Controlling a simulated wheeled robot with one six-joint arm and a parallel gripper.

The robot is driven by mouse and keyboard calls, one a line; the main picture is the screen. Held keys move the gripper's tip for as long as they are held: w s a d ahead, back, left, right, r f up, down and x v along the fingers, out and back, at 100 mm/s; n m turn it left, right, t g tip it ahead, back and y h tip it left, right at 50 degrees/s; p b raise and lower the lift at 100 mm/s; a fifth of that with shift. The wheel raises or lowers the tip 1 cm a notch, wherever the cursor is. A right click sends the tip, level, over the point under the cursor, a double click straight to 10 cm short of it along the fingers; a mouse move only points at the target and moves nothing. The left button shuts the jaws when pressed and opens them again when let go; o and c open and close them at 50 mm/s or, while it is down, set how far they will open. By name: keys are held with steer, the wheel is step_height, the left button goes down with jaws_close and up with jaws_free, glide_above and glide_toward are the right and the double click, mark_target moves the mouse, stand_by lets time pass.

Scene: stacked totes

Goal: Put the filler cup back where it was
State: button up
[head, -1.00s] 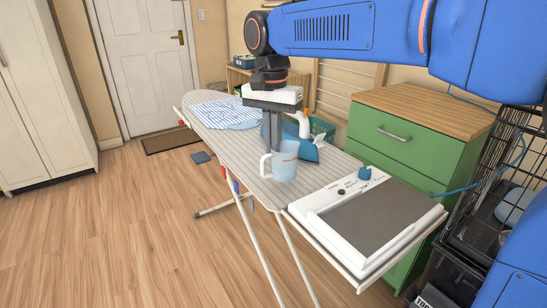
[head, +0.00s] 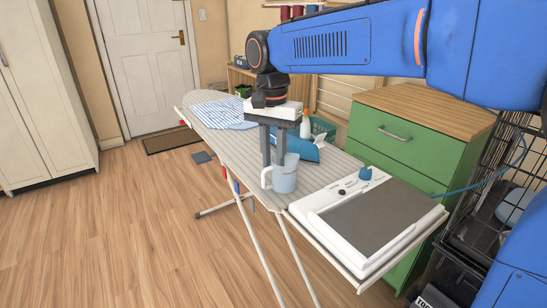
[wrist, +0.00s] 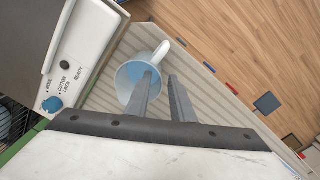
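The filler cup (head: 285,180) is pale blue and see-through, with a white handle at its left. It appears to stand upright on the striped ironing board (head: 240,158), left of the white and grey ironing station. My gripper (head: 273,163) is just above it, pointing down, with a gap between its two fingers. In the wrist view, one finger of my gripper (wrist: 159,88) overlaps the mouth of the cup (wrist: 133,78). The other finger is to the right, outside the rim. The fingers hide part of the rim.
The ironing station (head: 370,215) fills the board's near end. A blue object (head: 305,152) and a white bottle (head: 305,124) are behind the cup. A striped cloth (head: 222,112) lies at the far end. A green cabinet (head: 400,150) stands at the right.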

step_height(320, 180, up, 12)
steer(key=shift+r, duration=0.15)
stand_by(0.4)
steer(key=shift+a, duration=0.1)
